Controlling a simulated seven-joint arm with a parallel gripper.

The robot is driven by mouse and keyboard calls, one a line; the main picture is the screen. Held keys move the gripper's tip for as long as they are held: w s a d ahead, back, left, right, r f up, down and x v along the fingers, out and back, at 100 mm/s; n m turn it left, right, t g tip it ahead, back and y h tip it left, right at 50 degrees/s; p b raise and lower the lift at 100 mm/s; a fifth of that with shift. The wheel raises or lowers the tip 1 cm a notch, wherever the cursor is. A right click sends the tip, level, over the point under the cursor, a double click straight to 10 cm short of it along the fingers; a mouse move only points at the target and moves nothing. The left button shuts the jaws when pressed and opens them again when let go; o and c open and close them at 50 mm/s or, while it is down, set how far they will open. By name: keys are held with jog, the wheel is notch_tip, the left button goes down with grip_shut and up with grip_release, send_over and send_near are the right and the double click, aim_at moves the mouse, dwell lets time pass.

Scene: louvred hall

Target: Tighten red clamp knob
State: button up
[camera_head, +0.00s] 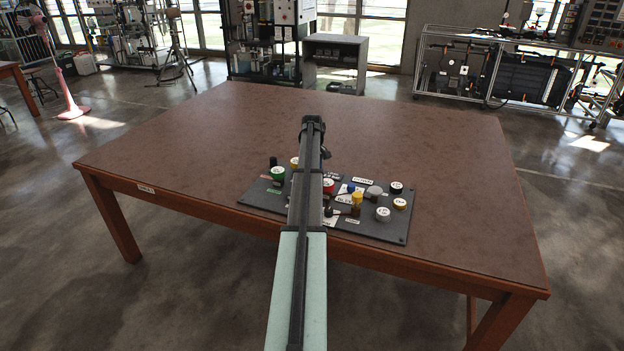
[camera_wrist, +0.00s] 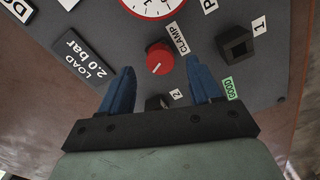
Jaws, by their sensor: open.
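The red clamp knob (camera_wrist: 159,59) shows in the wrist view, round with a small white mark on its top and a "CLAMP" label beside it. In the head view a red-sided knob (camera_head: 328,185) stands on the dark panel (camera_head: 393,229), close to the right of my arm. My gripper (camera_wrist: 162,72) is open and empty. Its two blue fingers point toward the panel, with the knob between and just beyond their tips as seen in the wrist view. I cannot tell how high the tips are. In the head view my arm hides the fingers.
A round white gauge (camera_wrist: 152,6) and a black "LOAD 2.0 bar" plate (camera_wrist: 85,60) lie near the knob. Black square parts labelled 1 (camera_wrist: 235,43) and 2 (camera_wrist: 156,102) stand close by. Several other knobs crowd the panel. The brown table (camera_head: 420,150) is clear behind it.

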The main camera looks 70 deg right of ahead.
jog(key=shift+f, duration=1.5)
jog(key=shift+c, duration=0.2)
jog(key=c, duration=1)
jog(key=shift+m, duration=2.5)
jog(key=o, duration=1)
jog(key=shift+o, duration=0.2)
notch_tip(320, 180, up, 14)
